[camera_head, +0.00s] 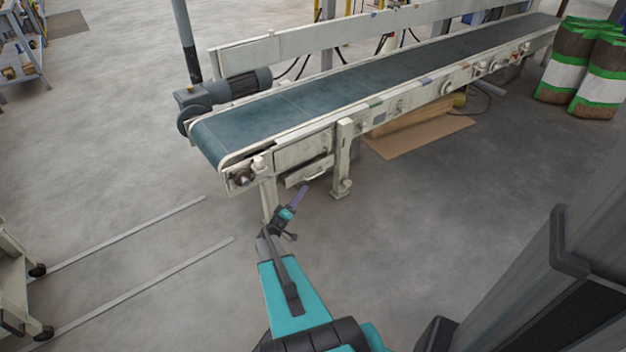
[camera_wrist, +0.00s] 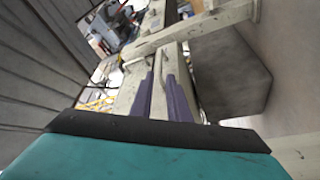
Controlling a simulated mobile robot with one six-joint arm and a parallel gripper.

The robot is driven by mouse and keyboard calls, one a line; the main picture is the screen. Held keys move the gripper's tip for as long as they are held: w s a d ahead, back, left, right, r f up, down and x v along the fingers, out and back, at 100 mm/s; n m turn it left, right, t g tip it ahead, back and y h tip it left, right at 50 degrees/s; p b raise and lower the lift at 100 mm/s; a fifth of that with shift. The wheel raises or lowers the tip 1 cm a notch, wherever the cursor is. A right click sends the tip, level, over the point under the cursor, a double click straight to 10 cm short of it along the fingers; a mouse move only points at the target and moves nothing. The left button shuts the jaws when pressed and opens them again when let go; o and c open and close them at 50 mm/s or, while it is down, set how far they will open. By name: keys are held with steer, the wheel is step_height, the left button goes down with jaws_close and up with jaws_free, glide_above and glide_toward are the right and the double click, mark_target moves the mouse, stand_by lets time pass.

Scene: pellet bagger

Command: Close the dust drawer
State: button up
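The dust drawer (camera_head: 309,173) is a pale, shallow drawer low under the near end of the conveyor, below a pale side panel (camera_head: 303,149). It has a small handle on its front and appears to stand out a little from the frame. My gripper (camera_head: 301,194) has purple fingers and is just below and in front of the drawer in the head view. In the wrist view, my gripper (camera_wrist: 160,84) shows two fingers apart with a pale strip visible between them. I see no clear grip on anything. Contact with the drawer cannot be told.
The conveyor (camera_head: 340,85) runs back to the right. A frame leg (camera_head: 343,160) stands right of the drawer. Cardboard (camera_head: 415,135) lies beneath the conveyor. Filled bags (camera_head: 600,75) stand at the far right. A cart (camera_head: 14,280) is at the left.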

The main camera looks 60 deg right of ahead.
mark_target(313, 177)
steer(key=b+x, duration=0.2)
steer(key=x, duration=0.7)
steer(key=shift+d, duration=0.1)
jaws_close()
stand_by(1.4)
